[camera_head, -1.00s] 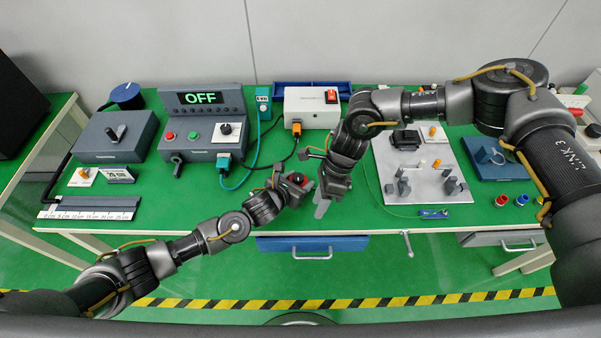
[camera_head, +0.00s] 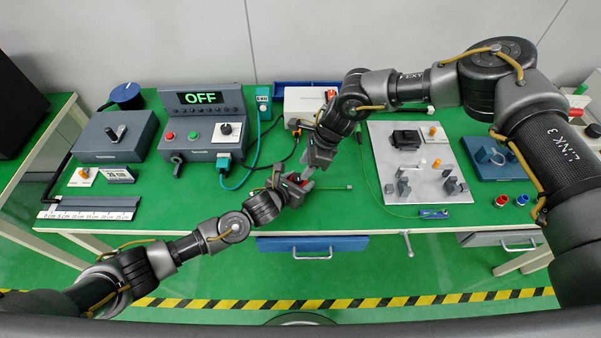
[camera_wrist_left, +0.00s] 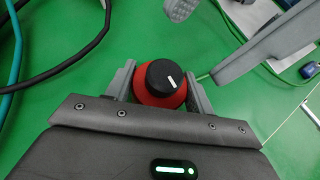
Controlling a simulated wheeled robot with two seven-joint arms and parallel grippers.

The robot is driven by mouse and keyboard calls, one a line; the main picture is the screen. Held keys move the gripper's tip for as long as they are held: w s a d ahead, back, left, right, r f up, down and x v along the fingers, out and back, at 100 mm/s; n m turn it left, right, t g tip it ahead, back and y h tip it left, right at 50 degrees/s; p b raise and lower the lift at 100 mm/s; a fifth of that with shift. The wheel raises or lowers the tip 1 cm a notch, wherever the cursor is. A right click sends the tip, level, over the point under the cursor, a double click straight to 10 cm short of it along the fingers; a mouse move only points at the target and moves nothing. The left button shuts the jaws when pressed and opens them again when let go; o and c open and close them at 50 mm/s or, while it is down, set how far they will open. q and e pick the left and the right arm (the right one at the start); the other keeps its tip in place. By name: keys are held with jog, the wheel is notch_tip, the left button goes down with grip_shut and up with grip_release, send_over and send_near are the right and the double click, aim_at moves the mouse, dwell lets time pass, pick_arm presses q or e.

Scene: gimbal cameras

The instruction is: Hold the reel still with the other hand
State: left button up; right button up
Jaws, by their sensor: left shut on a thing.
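The reel (camera_wrist_left: 163,86) is red with a black knob on top that bears a white mark. My left gripper (camera_wrist_left: 160,92) is around it, with one finger touching each side. In the head view the left gripper (camera_head: 290,184) holds the reel (camera_head: 294,178) low over the bench, mostly hidden by the gripper. My right gripper (camera_head: 312,166) is just above and beside the reel. In the left wrist view its two fingers (camera_wrist_left: 207,42) are apart, with nothing seen between them. A thin green wire (camera_wrist_left: 203,76) runs from the reel to the right.
A grey plate with posts and clips (camera_head: 418,165) lies to the right. A control box reading OFF (camera_head: 205,125) and a white box (camera_head: 300,103) stand behind. Dark and teal cables (camera_head: 262,160) lie left of the grippers. The bench front near the blue drawer (camera_head: 313,246) is clear.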

aim_at(300, 174)
jog(key=shift+x, duration=2.25)
jog(key=c, duration=0.7)
